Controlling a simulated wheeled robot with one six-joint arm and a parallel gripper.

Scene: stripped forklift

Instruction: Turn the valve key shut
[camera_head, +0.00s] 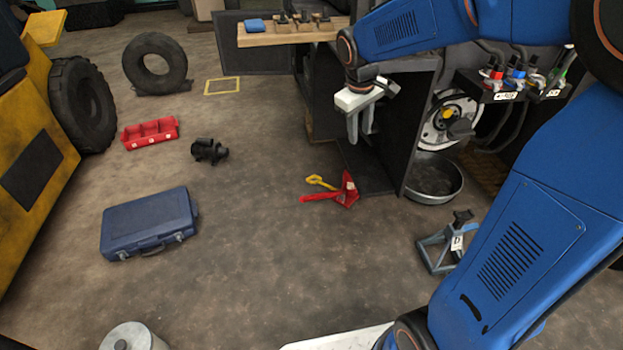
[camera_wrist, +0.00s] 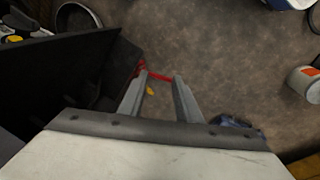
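My gripper (camera_head: 361,130) hangs fingers down, left of the dark cabinet and above the floor. Its two grey fingers are apart with nothing between them; they also show in the wrist view (camera_wrist: 161,80). No part is clearly recognizable as the valve key. Candidates are the small red, blue and green-topped fittings on a labelled dark block (camera_head: 497,84) at the upper right, and a dark knob (camera_head: 459,129) with a yellow part on a round pale disc (camera_head: 436,128). All lie right of my gripper and apart from it. The wrist view does not clearly show them.
A red piece with a yellow handle (camera_head: 321,183) lies on the floor below my gripper. A round metal pan (camera_head: 434,193) and a grey stand (camera_head: 437,252) are right of it. A blue case (camera_head: 149,222), red tray (camera_head: 150,133) and tyre (camera_head: 154,63) stand left.

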